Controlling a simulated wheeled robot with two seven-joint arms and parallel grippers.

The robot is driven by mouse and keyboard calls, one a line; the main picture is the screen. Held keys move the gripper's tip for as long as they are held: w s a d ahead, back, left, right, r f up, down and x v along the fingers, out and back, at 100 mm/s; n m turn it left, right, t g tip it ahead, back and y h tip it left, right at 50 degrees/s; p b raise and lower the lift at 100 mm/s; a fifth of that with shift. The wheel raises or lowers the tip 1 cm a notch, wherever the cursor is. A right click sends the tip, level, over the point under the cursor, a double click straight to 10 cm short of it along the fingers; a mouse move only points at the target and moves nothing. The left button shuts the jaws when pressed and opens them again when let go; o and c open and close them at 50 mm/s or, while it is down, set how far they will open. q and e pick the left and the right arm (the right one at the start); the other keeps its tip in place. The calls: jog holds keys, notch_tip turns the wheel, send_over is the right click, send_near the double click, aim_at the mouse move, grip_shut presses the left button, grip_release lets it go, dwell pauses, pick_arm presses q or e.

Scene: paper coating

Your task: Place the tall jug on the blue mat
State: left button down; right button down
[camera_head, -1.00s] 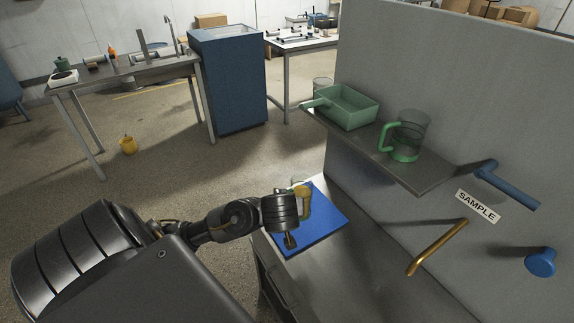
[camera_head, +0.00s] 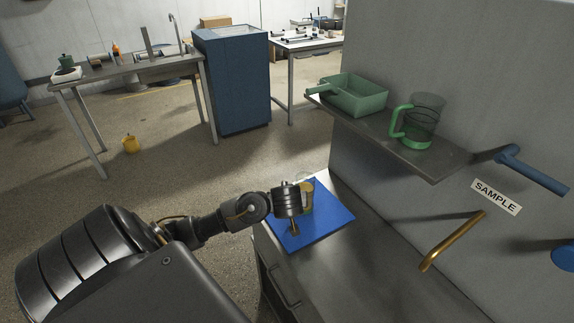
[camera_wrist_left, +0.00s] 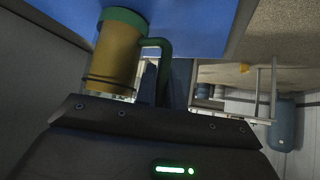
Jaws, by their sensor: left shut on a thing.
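A jug (camera_head: 307,187) with a yellowish body stands over the far part of the blue mat (camera_head: 328,220), partly hidden behind my left gripper (camera_head: 294,228). In the left wrist view the jug (camera_wrist_left: 116,55) shows an amber body, a green base and a green handle; the view is turned so that the blue mat (camera_wrist_left: 195,22) is at the top. Its base is at the mat, but I cannot tell for sure whether it touches. My left gripper is shut on the jug at its handle side. My right gripper is not in view.
A shelf (camera_head: 375,140) above the counter holds a green tray (camera_head: 352,95) and a clear jug with a green handle (camera_head: 425,120). A brass handle (camera_head: 453,240) and a blue hook (camera_head: 530,168) stick out from the grey wall. The counter right of the mat is clear.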

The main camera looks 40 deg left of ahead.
pick_arm(q)
jog(key=shift+f, duration=0.15)
jog(key=shift+f, duration=0.1)
jog(key=c, duration=1.9)
grip_release()
jog(key=o, duration=0.4)
